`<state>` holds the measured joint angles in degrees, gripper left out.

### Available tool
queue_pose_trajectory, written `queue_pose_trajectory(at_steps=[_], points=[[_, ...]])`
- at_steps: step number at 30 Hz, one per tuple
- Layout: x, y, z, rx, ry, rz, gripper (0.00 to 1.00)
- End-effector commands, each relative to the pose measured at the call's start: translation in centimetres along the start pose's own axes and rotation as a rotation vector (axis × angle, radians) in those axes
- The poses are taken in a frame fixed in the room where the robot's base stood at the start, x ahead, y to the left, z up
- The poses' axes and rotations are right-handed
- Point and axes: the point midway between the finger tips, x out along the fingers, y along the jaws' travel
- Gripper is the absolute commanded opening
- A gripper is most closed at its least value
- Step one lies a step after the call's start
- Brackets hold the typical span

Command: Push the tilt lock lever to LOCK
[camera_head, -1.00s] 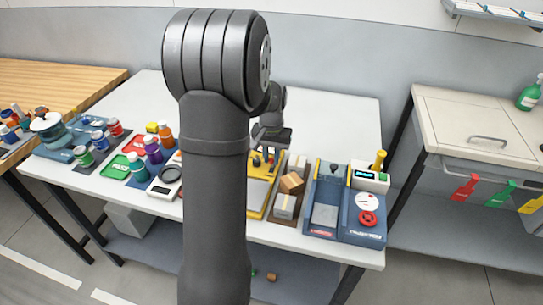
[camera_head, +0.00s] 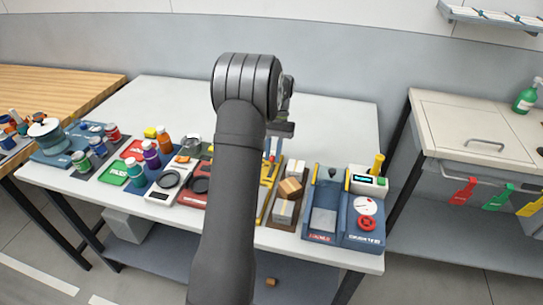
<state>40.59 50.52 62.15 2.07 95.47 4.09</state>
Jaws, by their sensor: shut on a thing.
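My gripper (camera_head: 273,147) is partly hidden behind my own arm, at the back of the yellow device (camera_head: 266,190). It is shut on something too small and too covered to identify. Small blue and red bits show by the fingertips. The yellow device is mostly covered by my arm. I cannot pick out the tilt lock lever or read a LOCK mark. A blue machine (camera_head: 322,222) to the right has a small black knob (camera_head: 332,172) at its back.
A tray of cardboard boxes (camera_head: 288,188) stands right of the yellow device. A yellow handle (camera_head: 378,164) rises beside a white display unit. Bottles, a dark red device (camera_head: 191,192) and a white scale (camera_head: 160,196) stand to the left. The back of the white table (camera_head: 170,105) is clear.

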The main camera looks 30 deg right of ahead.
Motion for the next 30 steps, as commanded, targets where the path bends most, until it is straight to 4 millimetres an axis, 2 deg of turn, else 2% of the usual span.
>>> queue_pose_trajectory(at_steps=[12, 29, 30], points=[[-0.2, 0.0, -1.6, 0.0, -0.192, -0.001, 0.0], [-0.2, 0.0, -1.8, 0.0, -0.221, -0.001, 0.0], [-0.2, 0.0, -1.8, 0.0, -0.221, -0.001, 0.27]])
